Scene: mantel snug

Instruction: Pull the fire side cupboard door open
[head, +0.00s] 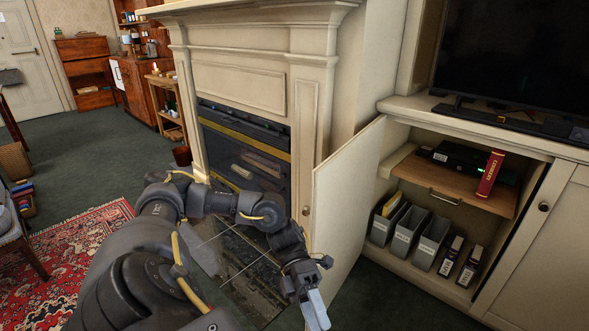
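The fire side cupboard door (345,190) is a cream panel to the right of the fireplace. It stands swung wide open, hinged on its left side, and the cupboard interior (400,177) is exposed. A small round knob (307,210) shows at the door's free edge. My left arm reaches across in front of the fireplace. My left gripper (316,309) points downward near the door's lower free edge, below the knob. I see nothing held in it, but its finger gap is unclear. I cannot tell whether it touches the door. My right gripper is out of view.
The cupboard holds a red book (490,173), a black box (455,155) and grey file holders (432,240). A closed door (545,235) adjoins on the right. A television (515,50) stands above. Green carpet (390,300) is clear before the cupboard.

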